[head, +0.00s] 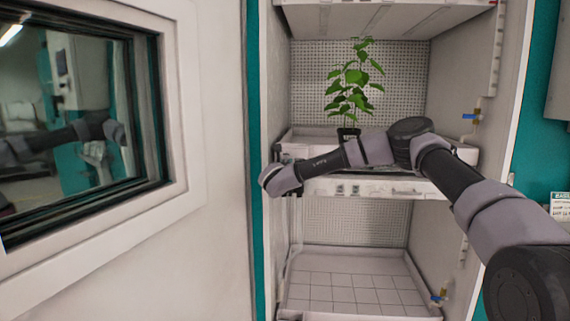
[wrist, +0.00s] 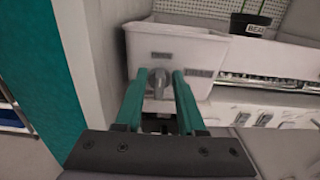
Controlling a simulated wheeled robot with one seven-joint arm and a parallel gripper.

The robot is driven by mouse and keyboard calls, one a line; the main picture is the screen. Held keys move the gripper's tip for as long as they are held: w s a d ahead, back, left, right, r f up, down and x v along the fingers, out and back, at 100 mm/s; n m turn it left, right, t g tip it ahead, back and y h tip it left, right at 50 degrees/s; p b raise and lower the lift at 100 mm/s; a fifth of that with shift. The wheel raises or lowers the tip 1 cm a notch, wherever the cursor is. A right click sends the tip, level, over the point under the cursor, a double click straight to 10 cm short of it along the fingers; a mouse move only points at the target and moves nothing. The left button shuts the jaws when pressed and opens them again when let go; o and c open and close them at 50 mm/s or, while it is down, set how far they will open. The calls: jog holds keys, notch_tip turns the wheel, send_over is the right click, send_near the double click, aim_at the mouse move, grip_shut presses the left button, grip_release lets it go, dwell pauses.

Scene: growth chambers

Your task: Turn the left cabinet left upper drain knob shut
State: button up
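In the wrist view, a grey drain knob (wrist: 158,82) sits on the front of the white upper tray (wrist: 175,43), near its left corner. Its handle looks roughly upright. My gripper (wrist: 160,76) has its two teal fingers apart, one on each side of the knob, with the knob showing between the tips. I see no clear contact. In the head view, my arm reaches across the left cabinet's upper tray (head: 300,137). My wrist there hides the fingers and the knob.
A potted green plant (head: 348,132) stands in the upper tray. Blue-handled valves (head: 471,116) are on the right inner wall. A lower tray (head: 350,309) with a grid floor is below. The cabinet's left wall (wrist: 98,60) is close beside my gripper. An open windowed door (head: 190,190) stands left.

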grip_shut()
jog(key=shift+a+n, duration=0.1)
jog(key=shift+n, duration=0.2)
jog(key=shift+a+f+n, duration=0.15)
jog(key=shift+n, duration=2.75)
jog(key=shift+a+f+n, duration=0.15)
jog(key=shift+f+n, duration=0.05)
jog(key=shift+n, duration=2.7)
jog(key=shift+a+f+n, duration=0.15)
jog(key=shift+n, duration=2.75)
